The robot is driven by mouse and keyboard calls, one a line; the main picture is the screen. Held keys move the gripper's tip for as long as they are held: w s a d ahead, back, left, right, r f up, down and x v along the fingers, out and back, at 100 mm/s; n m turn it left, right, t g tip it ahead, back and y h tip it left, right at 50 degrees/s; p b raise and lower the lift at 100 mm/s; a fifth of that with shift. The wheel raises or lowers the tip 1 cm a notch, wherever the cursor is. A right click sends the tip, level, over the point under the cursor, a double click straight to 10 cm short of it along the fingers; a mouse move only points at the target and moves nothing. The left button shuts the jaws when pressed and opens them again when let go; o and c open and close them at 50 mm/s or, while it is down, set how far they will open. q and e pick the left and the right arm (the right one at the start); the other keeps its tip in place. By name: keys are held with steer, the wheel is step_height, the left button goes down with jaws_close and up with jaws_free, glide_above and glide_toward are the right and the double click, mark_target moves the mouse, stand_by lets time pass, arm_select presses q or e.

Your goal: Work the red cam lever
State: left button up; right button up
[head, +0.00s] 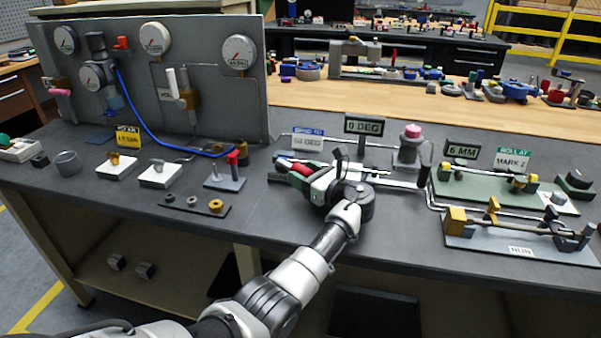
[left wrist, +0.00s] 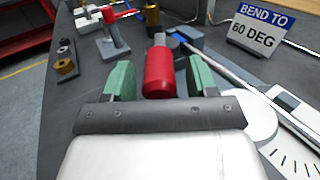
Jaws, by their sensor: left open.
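My left gripper (head: 308,177) is open over the bench, with its green fingers on either side of a thick red grip (head: 303,168). In the left wrist view the red grip (left wrist: 160,74) lies between the two fingers (left wrist: 161,80), with a gap on both sides. I cannot tell for certain which red handle is the cam lever. My right gripper is not in view.
A strip with several rings (head: 195,203) lies to the left. A "BEND TO 60 DEG" sign (left wrist: 256,28) stands behind. Tube fixtures (head: 520,240) fill the right.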

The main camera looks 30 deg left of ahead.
arm_select(q)
steer(key=v, duration=0.9)
steer(key=shift+d+b, duration=0.25)
steer(key=shift+b, duration=0.05)
